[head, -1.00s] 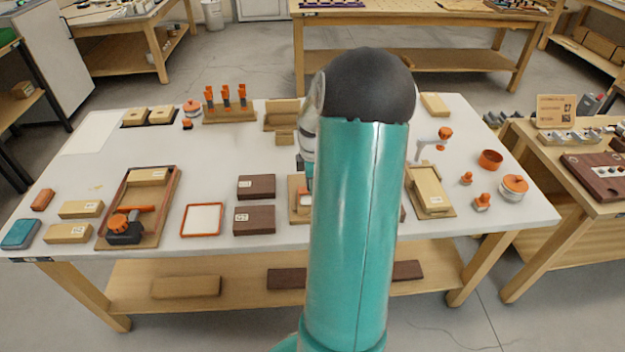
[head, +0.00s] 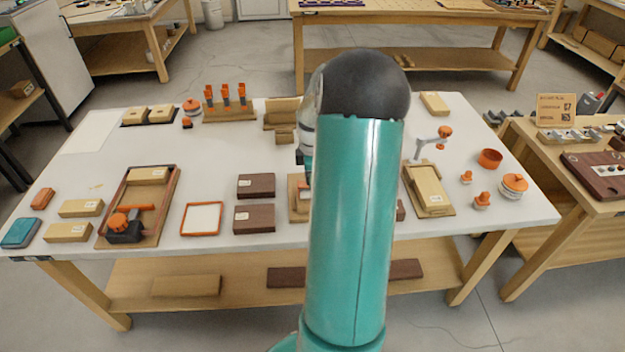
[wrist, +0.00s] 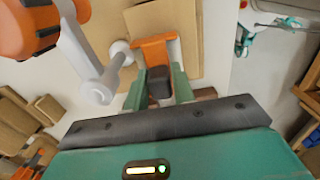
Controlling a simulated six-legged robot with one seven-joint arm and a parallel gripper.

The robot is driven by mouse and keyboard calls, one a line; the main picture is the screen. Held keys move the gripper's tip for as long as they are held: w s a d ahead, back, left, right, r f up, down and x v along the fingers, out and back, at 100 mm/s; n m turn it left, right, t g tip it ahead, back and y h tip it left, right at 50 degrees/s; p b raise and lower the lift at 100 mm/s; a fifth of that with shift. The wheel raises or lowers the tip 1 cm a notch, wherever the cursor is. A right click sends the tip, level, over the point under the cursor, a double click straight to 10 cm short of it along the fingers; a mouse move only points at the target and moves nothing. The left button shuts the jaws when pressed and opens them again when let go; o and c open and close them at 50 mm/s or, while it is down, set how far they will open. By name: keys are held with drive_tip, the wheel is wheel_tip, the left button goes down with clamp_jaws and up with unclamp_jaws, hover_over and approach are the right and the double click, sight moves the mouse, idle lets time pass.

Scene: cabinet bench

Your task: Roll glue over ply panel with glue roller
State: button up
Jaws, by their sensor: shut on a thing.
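My gripper (wrist: 160,88) is at the centre of the wrist view, its teal fingers shut on the dark handle of the glue roller (wrist: 155,42), which has an orange frame. A tan ply panel (wrist: 165,14) lies beyond the roller on a wider tan board. I cannot tell whether the roller touches it. In the head view my own arm hides the gripper and most of the work spot. A tan board (head: 294,212) with a bit of orange shows at the arm's left edge.
A white-armed piece with an orange knob (head: 442,132) stands to the right; a similar orange knob (wrist: 25,30) looms close in the wrist view. Dark blocks (head: 254,219), a red-rimmed tray (head: 184,232) and a wooden tray (head: 168,195) lie left.

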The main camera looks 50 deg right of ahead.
drive_tip(key=shift+s+f, duration=0.15)
drive_tip(key=shift+s+d, duration=1)
drive_tip(key=shift+c, duration=0.4)
drive_tip(key=shift+a, duration=0.1)
drive_tip(key=shift+s+a, duration=0.8)
drive_tip(key=shift+s, duration=0.05)
drive_tip(key=shift+w+d, duration=0.7)
drive_tip(key=shift+d, duration=0.25)
